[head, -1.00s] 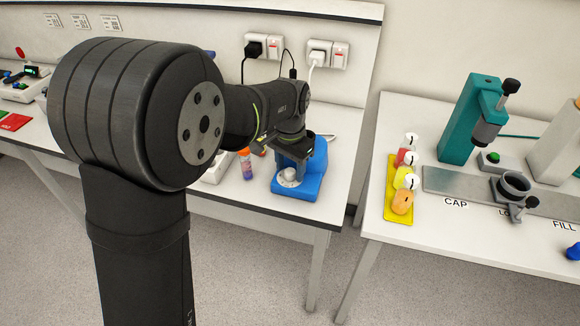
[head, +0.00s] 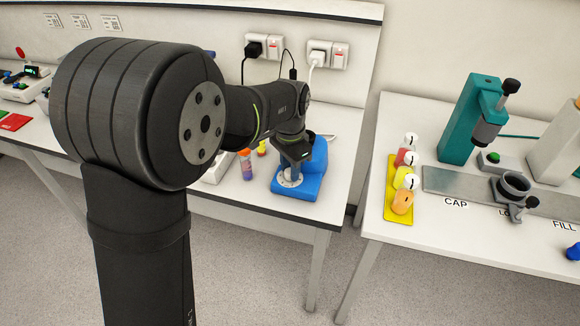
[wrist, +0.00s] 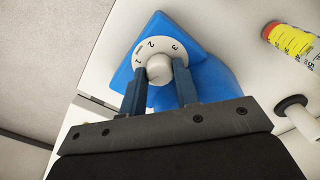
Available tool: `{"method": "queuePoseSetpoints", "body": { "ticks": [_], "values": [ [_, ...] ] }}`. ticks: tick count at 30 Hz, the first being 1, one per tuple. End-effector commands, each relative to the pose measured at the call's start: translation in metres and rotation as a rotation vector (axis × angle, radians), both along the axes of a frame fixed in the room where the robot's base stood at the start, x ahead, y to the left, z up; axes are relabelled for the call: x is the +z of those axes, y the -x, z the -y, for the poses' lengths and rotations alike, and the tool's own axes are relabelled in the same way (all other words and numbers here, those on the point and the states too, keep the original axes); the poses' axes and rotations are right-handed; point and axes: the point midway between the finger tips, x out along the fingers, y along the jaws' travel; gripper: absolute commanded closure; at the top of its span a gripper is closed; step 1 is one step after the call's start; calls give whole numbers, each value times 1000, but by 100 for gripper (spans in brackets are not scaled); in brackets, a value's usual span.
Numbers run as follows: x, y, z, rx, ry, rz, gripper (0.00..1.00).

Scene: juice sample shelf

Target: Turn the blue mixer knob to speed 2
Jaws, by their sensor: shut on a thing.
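The blue mixer (head: 316,158) stands near the front edge of the left bench. It also shows in the wrist view (wrist: 212,72), with a white dial plate (wrist: 163,42) marked 1, 2 and 3. The mixer's pale round knob (wrist: 158,69) sits at the centre of the dial. My gripper (wrist: 160,70) is shut on the knob, one blue-grey finger on each side. A short dark mark shows between 1 and 2; I cannot tell whether it belongs to the knob. In the head view my gripper (head: 292,176) points down onto the dial and mostly hides the knob.
Wall sockets (head: 264,46) with plugs and cables are behind. A gap separates the right bench, which carries a yellow tray (head: 398,213).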

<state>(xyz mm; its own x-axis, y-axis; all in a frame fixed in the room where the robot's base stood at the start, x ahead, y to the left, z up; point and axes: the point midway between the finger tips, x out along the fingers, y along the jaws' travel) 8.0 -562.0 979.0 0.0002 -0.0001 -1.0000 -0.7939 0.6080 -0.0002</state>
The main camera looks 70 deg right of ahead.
Motion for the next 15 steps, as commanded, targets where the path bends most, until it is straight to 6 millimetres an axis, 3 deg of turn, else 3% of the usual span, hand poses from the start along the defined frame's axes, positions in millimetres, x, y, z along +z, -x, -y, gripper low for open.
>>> {"method": "queuePoseSetpoints", "body": {
  "ticks": [6,15],
  "values": [
    [0,0,0,-138,1,-1,94],
    [0,0,0,-160,1,-1,94]
  ]
}}
